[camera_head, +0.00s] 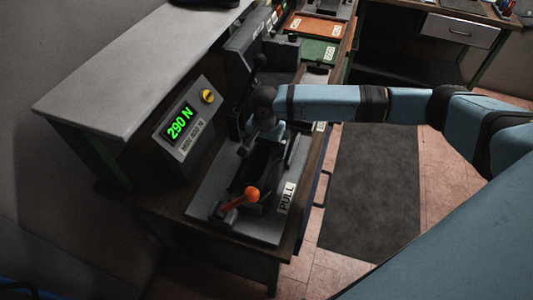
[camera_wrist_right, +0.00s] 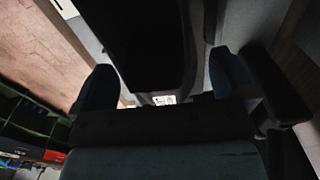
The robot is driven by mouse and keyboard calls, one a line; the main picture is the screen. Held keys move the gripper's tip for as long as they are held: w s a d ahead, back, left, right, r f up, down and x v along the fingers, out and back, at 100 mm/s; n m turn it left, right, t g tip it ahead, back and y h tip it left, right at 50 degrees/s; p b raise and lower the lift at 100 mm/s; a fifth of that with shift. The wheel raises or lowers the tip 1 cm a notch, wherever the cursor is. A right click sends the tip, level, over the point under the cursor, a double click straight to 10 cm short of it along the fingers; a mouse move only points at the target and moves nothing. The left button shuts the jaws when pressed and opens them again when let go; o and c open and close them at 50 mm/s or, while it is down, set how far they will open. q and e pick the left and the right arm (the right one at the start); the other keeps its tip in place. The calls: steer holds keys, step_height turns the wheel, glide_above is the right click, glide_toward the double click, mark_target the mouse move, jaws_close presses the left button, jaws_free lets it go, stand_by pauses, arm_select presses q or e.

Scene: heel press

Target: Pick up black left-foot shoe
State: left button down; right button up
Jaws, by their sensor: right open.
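A dark, elongated form that looks like the black shoe (camera_head: 260,163) sits in the press (camera_head: 212,190) on the bench. It is very dark, and I cannot tell which foot it is for. In the right wrist view a black shape (camera_wrist_right: 150,40), apparently the same shoe, lies between the two fingers. My right gripper (camera_head: 267,130) reaches down over the far part of the press. In the wrist view my right gripper (camera_wrist_right: 162,82) is open, with a finger on each side of the black shape; contact cannot be made out. My left gripper is out of view.
An orange-knobbed lever (camera_head: 252,193) stands at the press's near end beside a PULL label (camera_head: 287,197). Orange (camera_head: 314,28) and green (camera_head: 316,51) trays lie farther back.

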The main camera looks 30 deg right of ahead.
steer(key=shift+f, duration=0.2)
steer(key=c, duration=1)
steer(key=shift+c, duration=0.8)
steer(key=shift+r, duration=0.15)
